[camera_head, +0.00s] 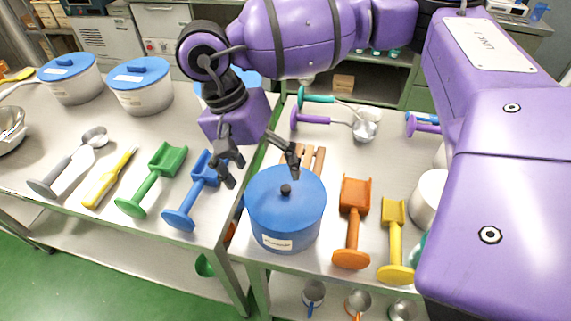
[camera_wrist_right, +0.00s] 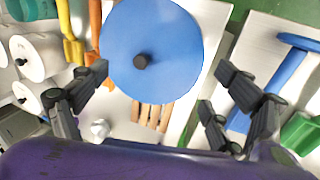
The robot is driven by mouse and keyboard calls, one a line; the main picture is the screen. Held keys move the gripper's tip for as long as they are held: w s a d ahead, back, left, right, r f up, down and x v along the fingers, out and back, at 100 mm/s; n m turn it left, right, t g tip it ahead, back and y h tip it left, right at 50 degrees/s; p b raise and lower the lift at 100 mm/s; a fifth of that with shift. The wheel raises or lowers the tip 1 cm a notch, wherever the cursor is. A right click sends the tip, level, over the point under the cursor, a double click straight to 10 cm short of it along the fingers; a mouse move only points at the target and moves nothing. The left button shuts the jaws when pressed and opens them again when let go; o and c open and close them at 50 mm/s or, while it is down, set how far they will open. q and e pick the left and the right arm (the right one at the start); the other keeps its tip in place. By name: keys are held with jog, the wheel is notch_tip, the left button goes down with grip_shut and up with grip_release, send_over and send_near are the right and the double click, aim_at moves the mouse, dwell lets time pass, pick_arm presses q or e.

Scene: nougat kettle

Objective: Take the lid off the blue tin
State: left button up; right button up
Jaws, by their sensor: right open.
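The blue tin (camera_head: 287,228) stands upright near the front left corner of the right table, with a pale label on its side. Its blue lid (camera_head: 268,180) is on and has a small black knob (camera_head: 286,189) at the centre. My right gripper (camera_head: 262,180) is open and empty above the back left of the lid, with its fingers spread wide. In the right wrist view, the lid (camera_wrist_right: 178,35) and knob (camera_wrist_right: 142,61) appear between the spread fingers (camera_wrist_right: 163,68), nearer the left one. No contact is visible. My left gripper is out of view.
An orange scoop (camera_head: 354,205) and a yellow scoop (camera_head: 395,240) lie right of the tin. Blue (camera_head: 190,200) and green (camera_head: 150,185) scoops lie on the left table. Wooden-handled items (camera_head: 317,158) lie just behind the tin. A gap separates the tables.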

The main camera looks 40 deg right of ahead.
aim_at(273, 192)
jog(key=x, duration=0.4)
jog(key=shift+w+f+p, duration=0.25)
jog(key=shift+f+p, duration=0.1)
jog(key=shift+f, duration=0.05)
jog(key=shift+s+f, duration=0.1)
jog(key=shift+f, duration=0.15)
jog(key=c, duration=1.1)
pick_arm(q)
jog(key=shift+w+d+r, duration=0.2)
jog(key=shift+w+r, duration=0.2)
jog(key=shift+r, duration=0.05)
pick_arm(e)
jog(key=shift+o, duration=0.2)
